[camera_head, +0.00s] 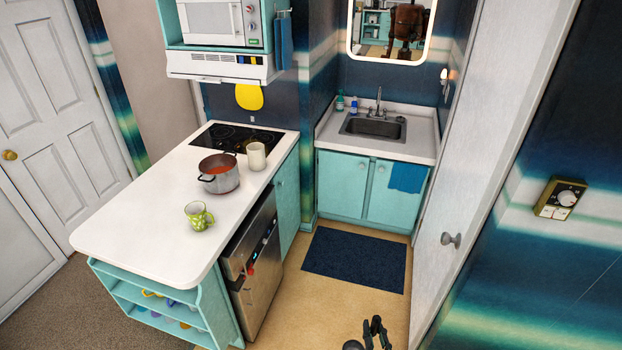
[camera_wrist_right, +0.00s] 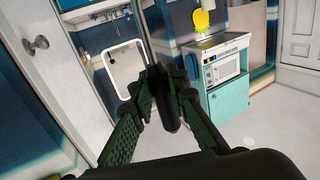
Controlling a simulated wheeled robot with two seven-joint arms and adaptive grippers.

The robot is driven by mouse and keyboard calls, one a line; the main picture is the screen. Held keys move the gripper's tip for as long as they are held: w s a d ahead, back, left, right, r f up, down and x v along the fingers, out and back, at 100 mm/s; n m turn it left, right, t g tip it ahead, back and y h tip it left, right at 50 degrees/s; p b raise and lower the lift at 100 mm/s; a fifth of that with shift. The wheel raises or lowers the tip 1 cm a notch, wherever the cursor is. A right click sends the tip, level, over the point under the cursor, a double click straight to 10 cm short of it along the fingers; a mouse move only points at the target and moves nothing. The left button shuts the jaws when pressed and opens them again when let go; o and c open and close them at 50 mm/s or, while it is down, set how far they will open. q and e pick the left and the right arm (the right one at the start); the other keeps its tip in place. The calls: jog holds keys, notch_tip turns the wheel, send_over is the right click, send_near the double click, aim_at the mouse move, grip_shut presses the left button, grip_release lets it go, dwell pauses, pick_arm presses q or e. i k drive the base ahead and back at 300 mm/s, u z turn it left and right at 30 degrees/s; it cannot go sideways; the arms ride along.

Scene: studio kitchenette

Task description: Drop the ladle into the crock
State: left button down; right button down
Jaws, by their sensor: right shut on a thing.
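The cream crock (camera_head: 256,156) stands upright on the white counter, between the pot and the stove's edge. My right gripper (camera_head: 376,326) is low at the bottom of the head view, over the floor and well away from the crock. In the right wrist view my right gripper (camera_wrist_right: 161,88) is shut on the ladle (camera_wrist_right: 147,35), around its dark handle. The ladle's thin shaft runs up out of the picture, so its bowl is hidden. In the head view I cannot clearly make out the ladle. My left gripper is not in view.
A green patterned mug (camera_head: 198,216) stands nearer on the counter (camera_head: 135,222). A black cooktop (camera_head: 237,137) lies behind. Floor with a dark blue mat (camera_head: 355,259) is free between counter and white door.

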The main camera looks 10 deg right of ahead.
aim_at(259, 165)
jog(key=z, duration=0.3)
jog(key=i, duration=0.8)
jog(key=u, duration=0.5)
jog(key=i, duration=0.75)
jog(key=u, duration=0.75)
